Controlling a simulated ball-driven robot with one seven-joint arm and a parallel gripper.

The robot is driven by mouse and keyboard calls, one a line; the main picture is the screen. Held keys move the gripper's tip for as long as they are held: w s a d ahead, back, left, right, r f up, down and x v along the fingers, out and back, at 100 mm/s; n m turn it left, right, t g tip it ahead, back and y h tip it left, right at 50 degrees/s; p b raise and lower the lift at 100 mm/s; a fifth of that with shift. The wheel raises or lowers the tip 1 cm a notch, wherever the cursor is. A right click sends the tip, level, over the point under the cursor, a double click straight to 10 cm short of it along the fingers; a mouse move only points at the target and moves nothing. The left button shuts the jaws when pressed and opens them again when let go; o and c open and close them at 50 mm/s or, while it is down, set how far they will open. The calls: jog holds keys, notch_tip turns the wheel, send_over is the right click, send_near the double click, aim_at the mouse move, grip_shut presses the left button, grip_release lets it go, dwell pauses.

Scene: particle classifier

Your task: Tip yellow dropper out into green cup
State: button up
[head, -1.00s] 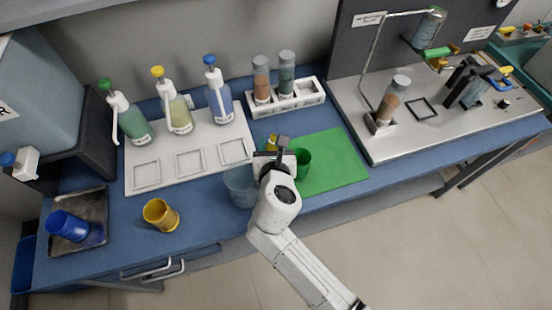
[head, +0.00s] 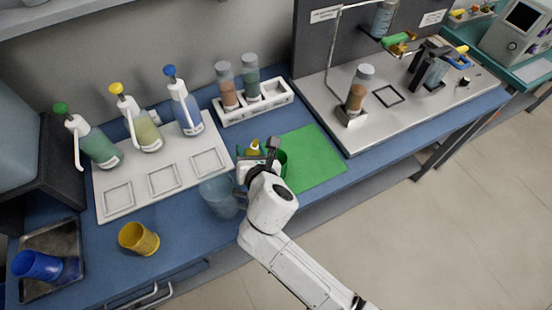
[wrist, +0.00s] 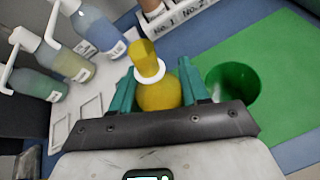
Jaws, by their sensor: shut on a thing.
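The yellow dropper (wrist: 157,88) has a rounded lower part, a white collar and a narrower yellow upper part. My gripper (wrist: 160,84) is shut on it, with a teal finger on each side. In the head view, only a bit of the dropper (head: 253,147) shows beside my gripper (head: 258,160). The green cup (wrist: 236,86) stands open-topped on the green mat, right of the dropper in the wrist view and apart from it. In the head view, my gripper partly hides the cup (head: 283,160).
A clear bluish cup (head: 218,197) stands just left of my gripper. A yellow cup (head: 138,238) is farther left, and a blue cup (head: 38,265) lies in a tray. Three pump bottles (head: 140,130) and a vial rack (head: 255,108) stand behind. The green mat (head: 315,160) is clear on its right.

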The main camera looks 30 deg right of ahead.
jog(key=shift+d+f+m+b, duration=0.25)
jog(key=shift+f+m+b, duration=0.05)
jog(key=shift+f, duration=0.1)
jog(key=shift+r+y, duration=0.25)
jog(key=shift+y, duration=0.25)
jog(key=m+y, duration=0.1)
jog(key=d+r+m+y, duration=0.1)
jog(key=m, duration=0.1)
jog(key=shift+r, duration=0.15)
jog(key=shift+a+f+m+y+b, duration=0.25)
jog(key=shift+m+y+b, duration=0.3)
jog(key=shift+m+y, duration=0.05)
jog(key=shift+a+f+m+t+y+b, duration=0.3)
jog(key=shift+f+m+y+b, duration=0.1)
jog(key=shift+m+b, duration=0.3)
jog(key=shift+a+r+m+y, duration=0.1)
jog(key=shift+r+m+y, duration=0.3)
jog(key=shift+r+m, duration=0.1)
dwell(0.6)
jog(key=shift+f+m+t+y+b, duration=0.35)
jog(key=shift+m+b, duration=0.25)
jog(key=shift+b, duration=0.55)
jog(key=shift+a+r+m+t+y+b, duration=0.1)
jog(key=shift+r+m+t+y+b, duration=0.15)
jog(key=shift+r+m+y+b, duration=0.35)
dwell(0.4)
